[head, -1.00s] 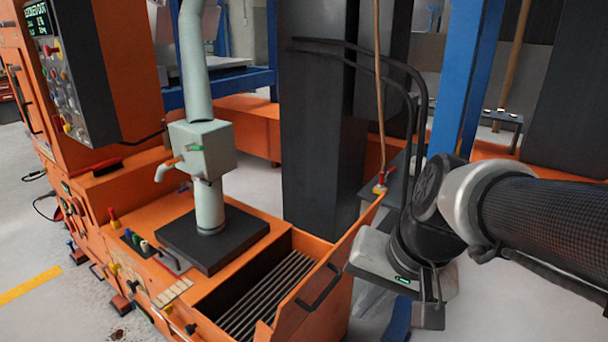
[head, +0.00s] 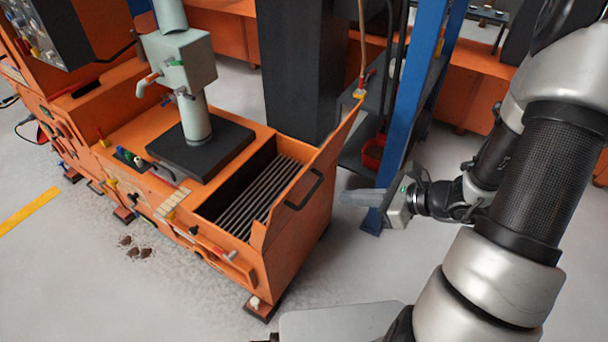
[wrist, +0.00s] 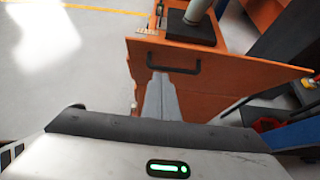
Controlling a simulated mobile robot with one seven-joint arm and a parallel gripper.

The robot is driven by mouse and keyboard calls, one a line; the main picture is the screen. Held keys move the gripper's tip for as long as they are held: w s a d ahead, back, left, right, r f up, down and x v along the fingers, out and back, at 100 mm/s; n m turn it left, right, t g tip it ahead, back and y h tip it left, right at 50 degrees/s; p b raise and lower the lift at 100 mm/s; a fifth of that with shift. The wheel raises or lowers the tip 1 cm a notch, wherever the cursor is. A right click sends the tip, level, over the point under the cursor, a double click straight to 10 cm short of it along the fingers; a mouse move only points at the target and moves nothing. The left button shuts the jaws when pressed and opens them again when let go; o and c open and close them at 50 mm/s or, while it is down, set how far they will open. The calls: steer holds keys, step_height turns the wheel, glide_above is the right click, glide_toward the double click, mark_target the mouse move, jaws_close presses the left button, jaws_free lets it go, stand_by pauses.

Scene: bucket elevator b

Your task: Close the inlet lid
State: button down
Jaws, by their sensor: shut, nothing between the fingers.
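The inlet lid (head: 313,182) is an orange panel with a black bar handle (head: 304,190). It stands open, raised along the right side of the inlet opening (head: 255,195), which has a grate of dark bars. My gripper (head: 345,197) is shut and empty, to the right of the lid, its fingers pointing left toward it. In the wrist view the lid (wrist: 215,75) fills the middle, and the gripper fingers (wrist: 160,78) appear just below the handle (wrist: 173,66). Whether they touch the panel I cannot tell.
A black plate (head: 200,148) with a grey-green pipe (head: 193,110) stands behind the opening on the orange machine. A blue post (head: 408,95) and a shelf with a red bucket (head: 373,152) are close behind my gripper.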

mark_target(293, 187)
steer(key=x, duration=0.4)
steer(key=r+b+x, duration=0.1)
steer(key=x, duration=0.3)
steer(key=a+x, duration=0.1)
steer(key=x, duration=0.3)
steer(key=shift+w+r, duration=0.3)
steer(key=shift+r, duration=0.1)
steer(key=shift+w+a+r, duration=0.1)
steer(key=shift+w+a, duration=0.2)
steer(key=shift+a, duration=0.05)
steer(key=shift+r, duration=0.1)
